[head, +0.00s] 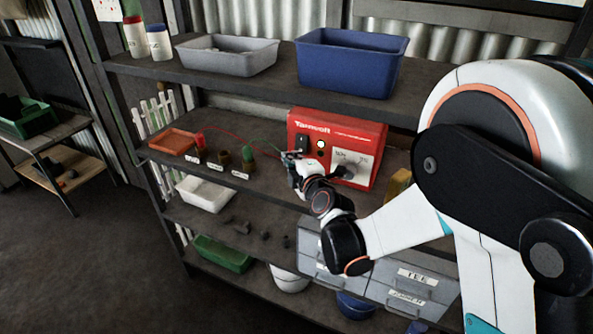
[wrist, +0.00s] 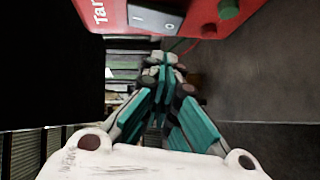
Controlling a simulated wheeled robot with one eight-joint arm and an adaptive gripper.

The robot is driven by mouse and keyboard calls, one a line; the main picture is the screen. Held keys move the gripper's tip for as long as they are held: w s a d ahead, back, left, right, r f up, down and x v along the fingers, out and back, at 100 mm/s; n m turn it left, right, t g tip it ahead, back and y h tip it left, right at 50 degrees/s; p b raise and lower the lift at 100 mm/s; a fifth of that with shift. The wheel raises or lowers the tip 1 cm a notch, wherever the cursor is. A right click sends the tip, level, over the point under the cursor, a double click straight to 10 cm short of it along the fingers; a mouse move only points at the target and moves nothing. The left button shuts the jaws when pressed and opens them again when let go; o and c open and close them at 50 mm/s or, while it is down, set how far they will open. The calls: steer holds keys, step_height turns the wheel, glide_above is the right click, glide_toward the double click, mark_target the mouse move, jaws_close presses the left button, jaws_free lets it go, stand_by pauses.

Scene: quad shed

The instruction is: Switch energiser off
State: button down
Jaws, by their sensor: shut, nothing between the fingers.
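The energiser is a red box (head: 368,138) on the middle shelf, with a white dial panel on its front. My gripper (head: 287,158) is in front of its left part, fingers shut and empty. In the wrist view the box's red face (wrist: 205,12) fills the top edge. A rocker switch (wrist: 156,19) with I and O marks shows there; which side is pressed I cannot tell. My closed fingertips (wrist: 163,60) are below the switch in that picture and appear apart from it. My wrist hides part of the box's lower front in the head view.
Labelled posts (head: 222,158) with coloured tops and an orange tray (head: 173,141) stand left of the box. A thin red wire runs near them. The upper shelf holds a blue bin (head: 350,68) and a grey bin (head: 228,57). Grey drawers (head: 395,277) are below my arm.

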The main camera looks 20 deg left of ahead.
steer(key=shift+w+d+f+b, duration=0.1)
steer(key=shift+w+f+b, duration=0.1)
steer(key=shift+w, duration=0.55)
steer(key=shift+w+d+f+b, duration=0.1)
steer(key=shift+w+b, duration=0.05)
steer(key=shift+w, duration=0.6)
steer(key=shift+w+f, duration=0.3)
steer(key=shift+w, duration=0.1)
steer(key=shift+b, duration=0.3)
steer(key=s+d+f, duration=0.1)
steer(key=s+d, duration=0.2)
steer(key=s, duration=0.2)
steer(key=s+d+f+p, duration=0.1)
steer(key=s+d, duration=0.2)
steer(key=s, duration=0.3)
steer(key=shift+d+f, duration=0.2)
steer(key=shift+d, duration=0.15)
